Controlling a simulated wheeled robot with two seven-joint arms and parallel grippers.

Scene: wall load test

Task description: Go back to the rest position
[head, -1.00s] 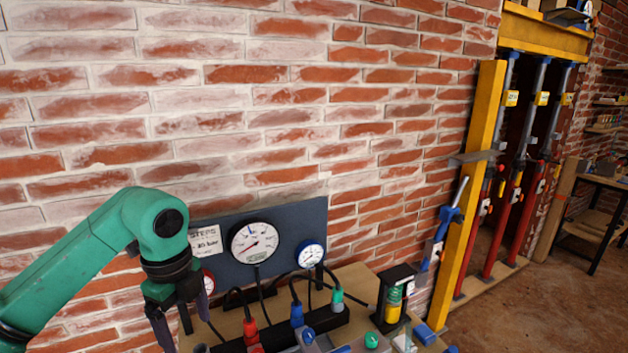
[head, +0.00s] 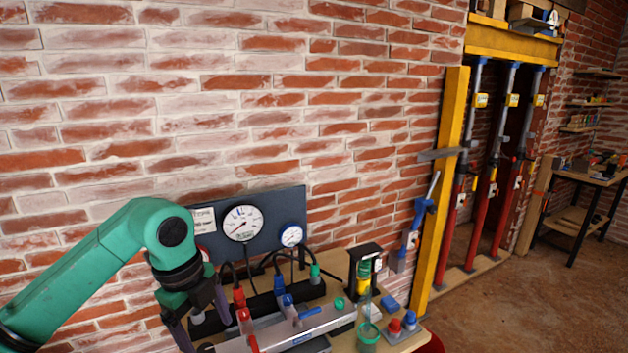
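My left gripper (head: 203,318) hangs from the green arm at the lower left of the head view, over the left end of the bench. Its two dark fingers point down and stand apart, with nothing visible between them. The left arm partly covers the gauge panel behind it. My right gripper does not show in the head view.
A wooden bench (head: 402,343) carries red, blue and green fittings, a silver bar (head: 322,323) and a black stand (head: 366,262). A dark gauge panel (head: 272,218) stands behind, against the brick wall. Red props (head: 462,235) and a yellow post (head: 446,190) stand right. Open floor lies farther right.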

